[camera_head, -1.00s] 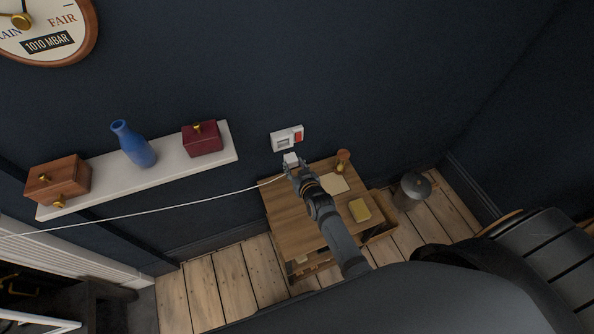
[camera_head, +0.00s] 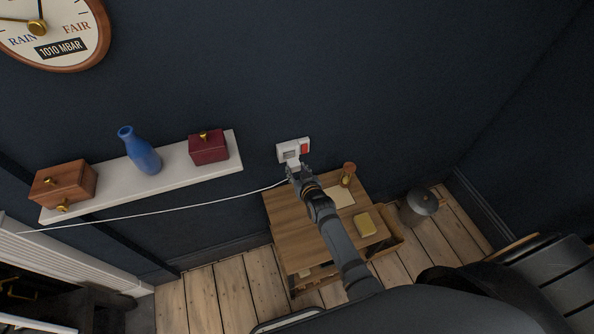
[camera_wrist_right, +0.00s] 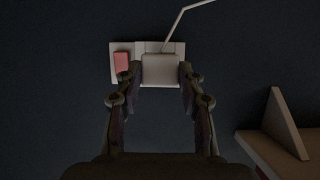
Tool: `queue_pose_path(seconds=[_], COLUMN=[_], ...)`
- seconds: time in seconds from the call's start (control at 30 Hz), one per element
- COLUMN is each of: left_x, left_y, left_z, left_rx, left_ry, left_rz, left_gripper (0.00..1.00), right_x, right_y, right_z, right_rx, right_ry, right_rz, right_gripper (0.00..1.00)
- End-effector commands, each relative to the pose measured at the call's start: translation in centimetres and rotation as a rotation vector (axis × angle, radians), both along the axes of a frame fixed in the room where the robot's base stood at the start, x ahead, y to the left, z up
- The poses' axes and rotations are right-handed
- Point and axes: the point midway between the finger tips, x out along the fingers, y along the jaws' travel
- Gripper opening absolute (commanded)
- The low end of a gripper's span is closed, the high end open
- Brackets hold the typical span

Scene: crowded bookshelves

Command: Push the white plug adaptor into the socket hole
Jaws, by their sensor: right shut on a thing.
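The white plug adaptor (camera_wrist_right: 160,70) is between the fingertips of my right gripper (camera_wrist_right: 160,78), which is shut on it. In the head view the right gripper (camera_head: 300,175) is just below the wall socket, and the adaptor (camera_head: 293,162) overlaps the socket's lower edge. The white socket plate (camera_head: 286,150) with a red switch (camera_head: 304,148) is on the dark wall. In the wrist view the adaptor covers much of the plate (camera_wrist_right: 140,47), hiding the hole; I cannot tell whether they touch. A white cord (camera_head: 150,211) runs left from the adaptor. My left gripper is not in view.
A small wooden table (camera_head: 290,225) stands below the socket, with a yellow block (camera_head: 365,224) and a brown cup (camera_head: 348,172). To the left, a white shelf (camera_head: 215,171) holds a blue vase (camera_head: 140,152) and two boxes. A grey pot (camera_head: 418,205) stands right.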

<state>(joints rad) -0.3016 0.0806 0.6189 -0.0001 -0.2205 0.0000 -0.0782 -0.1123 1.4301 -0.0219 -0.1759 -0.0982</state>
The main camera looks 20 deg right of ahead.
Motion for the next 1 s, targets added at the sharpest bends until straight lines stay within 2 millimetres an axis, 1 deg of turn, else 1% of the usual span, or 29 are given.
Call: queue_pose_path(seconds=[0.17, 1.0], left_x=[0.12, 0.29], left_y=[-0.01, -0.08], left_z=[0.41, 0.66], left_rx=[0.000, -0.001], left_ry=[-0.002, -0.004], left_rz=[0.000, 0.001], left_gripper=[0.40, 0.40], right_x=[-0.01, 0.02], right_y=[0.00, -0.01], right_z=[0.11, 0.09], right_rx=[0.000, 0.000], right_ry=[0.001, -0.001], right_rz=[0.000, 0.000], right_gripper=[0.07, 0.07])
